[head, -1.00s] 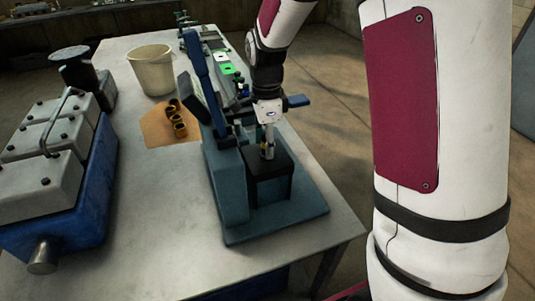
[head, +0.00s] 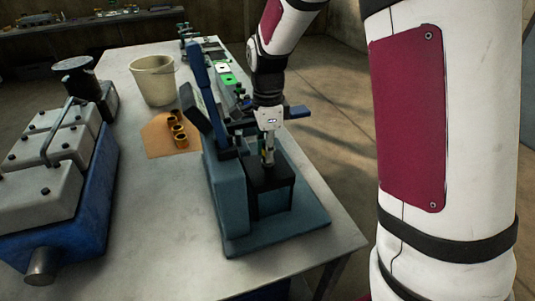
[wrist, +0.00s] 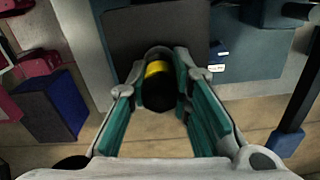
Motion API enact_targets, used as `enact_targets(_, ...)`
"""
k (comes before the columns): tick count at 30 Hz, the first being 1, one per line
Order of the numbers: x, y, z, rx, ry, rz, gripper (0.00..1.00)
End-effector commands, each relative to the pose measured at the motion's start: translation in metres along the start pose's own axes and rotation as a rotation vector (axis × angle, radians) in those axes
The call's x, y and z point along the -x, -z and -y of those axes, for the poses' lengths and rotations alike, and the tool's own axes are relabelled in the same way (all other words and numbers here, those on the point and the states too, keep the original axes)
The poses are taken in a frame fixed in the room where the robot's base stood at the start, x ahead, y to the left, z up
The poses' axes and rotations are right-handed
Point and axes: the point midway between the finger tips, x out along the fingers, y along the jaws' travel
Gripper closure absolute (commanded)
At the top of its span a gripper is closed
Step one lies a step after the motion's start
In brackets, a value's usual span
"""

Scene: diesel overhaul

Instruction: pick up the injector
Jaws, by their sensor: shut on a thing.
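The injector (wrist: 157,85) shows in the wrist view as a dark round top with a yellow band, between my gripper's fingers. My gripper (wrist: 160,62) is shut on it, with the green-padded fingers on both sides. In the head view the injector (head: 268,156) is a slim metal piece standing roughly upright under my gripper (head: 268,143), over the black block of the blue-grey stand (head: 232,195). I cannot tell whether its lower end is in the block or just above it.
The stand's tall column and blue lever (head: 197,65) rise close left of my gripper. A cream bucket (head: 153,80), brass rings (head: 178,130) on a brown mat (head: 158,142) and a blue engine block (head: 75,220) are further left. The front middle of the table (head: 160,235) is clear.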

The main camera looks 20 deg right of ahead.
Motion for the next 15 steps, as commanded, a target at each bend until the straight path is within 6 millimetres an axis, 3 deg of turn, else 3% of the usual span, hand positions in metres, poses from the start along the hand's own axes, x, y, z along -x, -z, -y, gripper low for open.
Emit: enact_targets(15, 0.092, 0.0, 0.002, 0.001, 0.007, 0.001, 1.0)
